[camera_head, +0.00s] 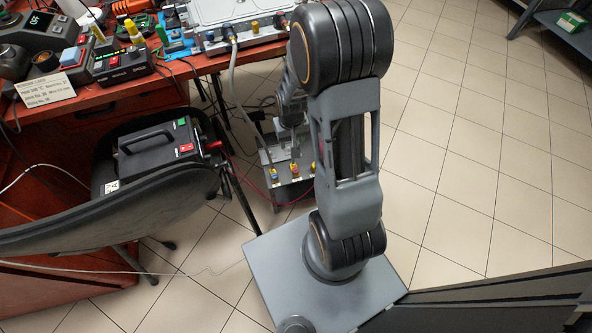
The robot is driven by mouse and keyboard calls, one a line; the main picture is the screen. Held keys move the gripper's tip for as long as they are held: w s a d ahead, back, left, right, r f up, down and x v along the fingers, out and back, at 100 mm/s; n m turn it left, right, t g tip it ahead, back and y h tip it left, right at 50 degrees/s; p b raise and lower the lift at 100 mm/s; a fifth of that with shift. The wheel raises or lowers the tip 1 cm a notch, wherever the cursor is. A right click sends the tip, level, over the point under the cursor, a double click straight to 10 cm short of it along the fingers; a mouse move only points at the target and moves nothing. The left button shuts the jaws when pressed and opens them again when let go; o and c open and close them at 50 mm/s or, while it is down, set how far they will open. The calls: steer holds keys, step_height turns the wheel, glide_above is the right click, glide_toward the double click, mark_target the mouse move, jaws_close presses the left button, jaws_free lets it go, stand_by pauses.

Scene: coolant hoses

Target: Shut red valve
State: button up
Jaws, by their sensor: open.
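My gripper (291,150) hangs low at the end of my arm, over the back of a small grey metal unit (286,193) on the floor beside the desk. It is small and partly hidden by my arm; it is open, with nothing seen in it. Blue (275,175), orange (295,171) and yellow (312,168) fittings stand along the unit's front top edge, just in front of my gripper and apart from it. I cannot pick out a red valve for certain. A red hose (262,188) runs to the unit from the left.
A red desk (120,95) crowded with devices stands at upper left, with a silver box (238,22) on it. A dark chair (110,210) carries a black power unit (168,155). Tiled floor (480,150) is free on the right. A shelf (560,30) stands at upper right.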

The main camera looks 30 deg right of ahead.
mark_target(296, 170)
steer(key=f+b, duration=0.2)
steer(key=f, duration=0.4)
steer(key=d+f+b, duration=0.1)
steer(key=f+b, duration=0.1)
steer(key=f, duration=0.5)
steer(key=f+b, duration=0.2)
steer(key=f, duration=0.5)
steer(key=shift+d, duration=0.25)
